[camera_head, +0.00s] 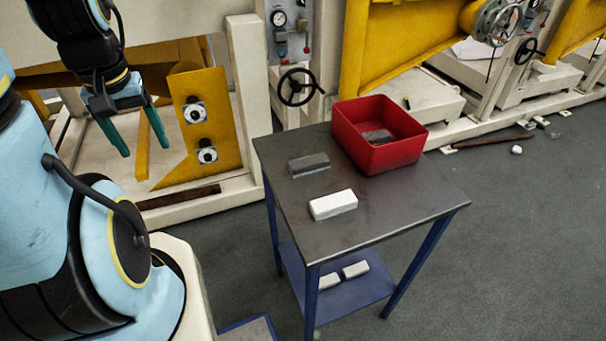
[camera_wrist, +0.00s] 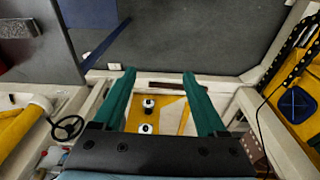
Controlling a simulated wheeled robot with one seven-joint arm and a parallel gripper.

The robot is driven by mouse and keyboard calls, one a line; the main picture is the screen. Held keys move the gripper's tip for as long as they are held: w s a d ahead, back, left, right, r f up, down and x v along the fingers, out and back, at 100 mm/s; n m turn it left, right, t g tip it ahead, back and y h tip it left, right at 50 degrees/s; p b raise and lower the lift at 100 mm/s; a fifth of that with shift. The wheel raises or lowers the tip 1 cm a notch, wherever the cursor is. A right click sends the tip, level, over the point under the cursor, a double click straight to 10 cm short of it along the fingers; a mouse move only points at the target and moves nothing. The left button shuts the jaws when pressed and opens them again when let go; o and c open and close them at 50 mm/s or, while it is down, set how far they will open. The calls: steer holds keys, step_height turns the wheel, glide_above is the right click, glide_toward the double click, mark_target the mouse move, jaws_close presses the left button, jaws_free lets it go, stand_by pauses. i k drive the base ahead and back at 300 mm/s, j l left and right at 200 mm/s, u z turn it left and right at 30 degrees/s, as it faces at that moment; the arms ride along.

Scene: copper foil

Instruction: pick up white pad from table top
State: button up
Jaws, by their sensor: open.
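The white pad (camera_head: 333,204) is a small white block lying flat on the dark grey table top (camera_head: 400,200), near the middle. My gripper (camera_head: 141,145) has green fingers and is held up to the left of the table, well apart from the pad. Its fingers are spread with nothing between them. In the wrist view the gripper (camera_wrist: 160,85) is also open and empty. The wrist view shows part of the table (camera_wrist: 45,65) at the upper left, and I cannot see the white pad there.
A grey block (camera_head: 308,164) lies behind the white pad. A red bin (camera_head: 395,155) with a dark block inside stands at the table's back. Two white blocks (camera_head: 355,269) lie on the blue lower shelf (camera_head: 340,297). Yellow and cream machinery (camera_head: 205,130) stands behind my gripper.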

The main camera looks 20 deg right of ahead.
mark_target(333, 205)
steer(key=k+j+u, duration=0.15)
steer(key=k+u, duration=0.15)
steer(key=k, duration=0.2)
steer(key=k+j+u, duration=0.3)
steer(key=k, duration=0.2)
